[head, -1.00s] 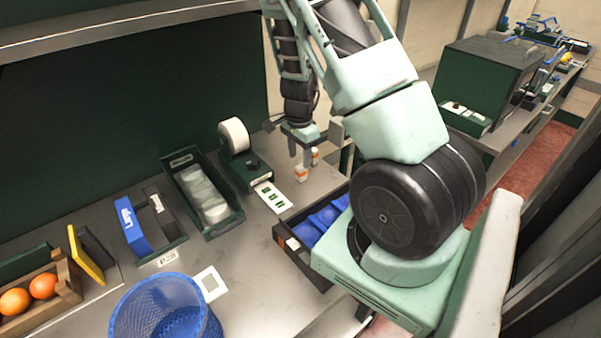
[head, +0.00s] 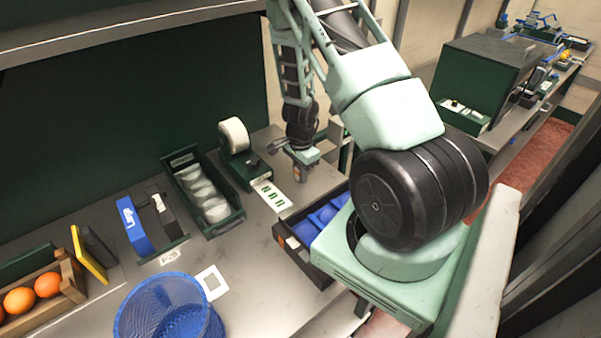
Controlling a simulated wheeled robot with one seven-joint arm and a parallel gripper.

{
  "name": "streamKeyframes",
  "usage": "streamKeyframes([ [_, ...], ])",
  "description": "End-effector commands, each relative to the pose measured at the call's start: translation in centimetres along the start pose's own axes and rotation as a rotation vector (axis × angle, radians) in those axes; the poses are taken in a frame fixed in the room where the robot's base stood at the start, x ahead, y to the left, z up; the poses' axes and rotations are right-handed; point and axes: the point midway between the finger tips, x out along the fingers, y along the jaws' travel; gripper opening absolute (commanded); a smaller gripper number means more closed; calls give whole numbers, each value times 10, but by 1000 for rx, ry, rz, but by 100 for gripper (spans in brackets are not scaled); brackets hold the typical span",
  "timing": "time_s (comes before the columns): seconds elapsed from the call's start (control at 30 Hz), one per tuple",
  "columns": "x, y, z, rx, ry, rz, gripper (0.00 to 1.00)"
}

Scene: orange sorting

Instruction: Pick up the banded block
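I cannot make out a banded block in the head view; it may be hidden or too small to tell. My gripper (head: 299,174) points down over the back right of the grey bench, just right of the label strip. It is seen nearly edge-on, with one orange-marked finger showing, so its opening and anything between the fingers are hidden.
A black tray with blue pieces (head: 292,242) lies in front of my gripper. A blue mesh basket (head: 135,318) and oranges (head: 19,300) in a wooden crate (head: 71,277) are front left.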

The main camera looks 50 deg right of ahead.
Motion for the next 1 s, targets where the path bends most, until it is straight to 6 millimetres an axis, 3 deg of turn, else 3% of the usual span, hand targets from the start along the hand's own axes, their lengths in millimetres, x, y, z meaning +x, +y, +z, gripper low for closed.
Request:
streamKeyframes([
  [0.07,0,0,0,0,0,0,0],
  [0.43,-6,-1,0,-3,2,-2,0],
  [0.8,-74,-1,1,-4,2,-4,0],
  [1.0,-96,-1,0,-2,1,-1,0],
])
